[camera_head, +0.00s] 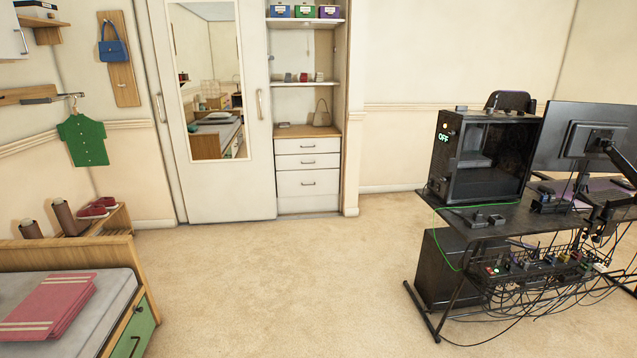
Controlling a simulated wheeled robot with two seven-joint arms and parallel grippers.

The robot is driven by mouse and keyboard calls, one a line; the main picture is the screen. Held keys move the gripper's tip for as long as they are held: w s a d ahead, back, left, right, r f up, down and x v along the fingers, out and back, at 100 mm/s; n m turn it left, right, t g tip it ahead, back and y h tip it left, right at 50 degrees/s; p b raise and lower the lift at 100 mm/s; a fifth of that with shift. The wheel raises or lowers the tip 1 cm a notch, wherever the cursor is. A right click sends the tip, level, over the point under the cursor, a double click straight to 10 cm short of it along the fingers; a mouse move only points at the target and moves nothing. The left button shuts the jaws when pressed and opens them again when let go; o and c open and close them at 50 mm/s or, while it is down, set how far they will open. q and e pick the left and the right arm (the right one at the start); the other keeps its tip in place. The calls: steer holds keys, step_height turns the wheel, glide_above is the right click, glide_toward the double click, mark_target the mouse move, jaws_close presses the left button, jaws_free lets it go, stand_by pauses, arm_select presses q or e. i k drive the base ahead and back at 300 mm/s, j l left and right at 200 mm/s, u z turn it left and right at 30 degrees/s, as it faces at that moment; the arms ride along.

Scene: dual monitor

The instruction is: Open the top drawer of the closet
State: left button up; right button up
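The closet (212,196) stands against the back wall, left of centre, with a mirrored sliding door beside an open shelf section. Below the shelves is a stack of white drawers with dark handles. The top drawer (290,146) is just under the wooden counter and looks shut. The drawers below it, the middle one (290,162) and the bottom one (290,188), also look shut. The closet is well ahead of me across the floor. Neither of my grippers shows in the head view.
Open carpet (270,270) lies between me and the closet. A bed (115,290) with a folded pink cloth (48,305) is at lower left. A desk (480,225) with a computer case (482,158), monitor (585,135) and hanging cables is at right. A low shoe bench (110,220) stands left.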

mark_target(329, 145)
steer(key=i, duration=2.55)
steer(key=i+z, duration=0.1)
steer(key=i, duration=2.45)
steer(key=l, duration=0.05)
